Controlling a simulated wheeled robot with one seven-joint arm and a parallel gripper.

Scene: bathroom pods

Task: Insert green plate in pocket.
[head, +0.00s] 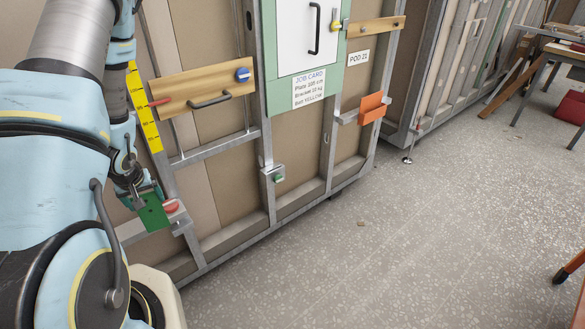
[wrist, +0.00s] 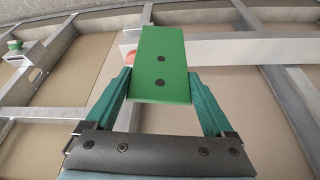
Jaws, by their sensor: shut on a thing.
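My gripper (head: 141,190) is shut on the green plate (head: 155,214) at the lower left of the pod frame in the head view. In the wrist view the teal fingers of my gripper (wrist: 160,82) pinch the green plate (wrist: 161,50) by its two sides. It has two dark dots on its face, and its far end points away from the gripper. A small metal bracket with a green part (head: 279,179) sits on the frame to the right. Another metal bracket, with a red round part (head: 171,206), is just beside the plate. I cannot tell which is the pocket.
A wooden board with a dark handle (head: 209,100) and a yellow scale (head: 144,110) are above. A job card (head: 308,89) hangs under a white door (head: 305,35). An orange plate (head: 372,108) sits on a bracket at right. The speckled floor (head: 400,230) is mostly clear.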

